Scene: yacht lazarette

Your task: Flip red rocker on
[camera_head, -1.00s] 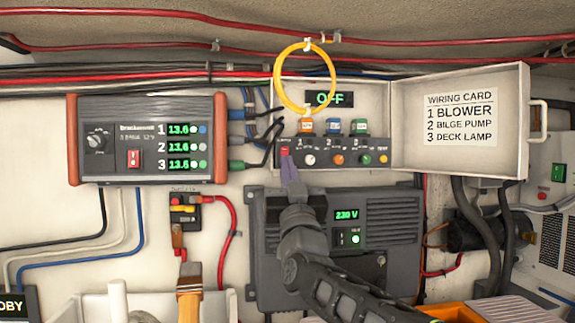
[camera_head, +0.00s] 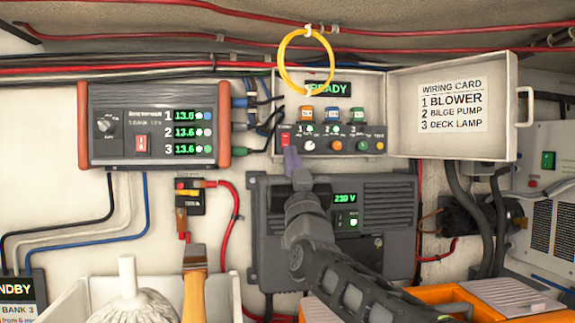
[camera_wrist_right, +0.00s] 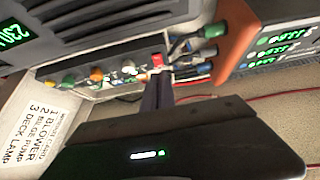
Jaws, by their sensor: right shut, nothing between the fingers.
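The red rocker (camera_head: 286,139) sits at the left end of the dark switch strip (camera_head: 345,145) in the open box, and it looks lit. The green display (camera_head: 328,89) above reads READY, partly behind a yellow ring. My right gripper (camera_head: 292,158) is shut and empty, its purple-grey tips just below the rocker. In the wrist view the shut fingers (camera_wrist_right: 158,95) point at the red rocker (camera_wrist_right: 157,62), touching or very close; I cannot tell which. My left gripper is out of view.
A charger (camera_head: 155,124) with its own red rocker is at left. The yellow ring (camera_head: 306,62) hangs before the box. The open lid (camera_head: 455,145) carries a wiring card. A grey 230 V unit (camera_head: 265,235) is behind my right arm. A brush (camera_head: 195,262) stands at lower left.

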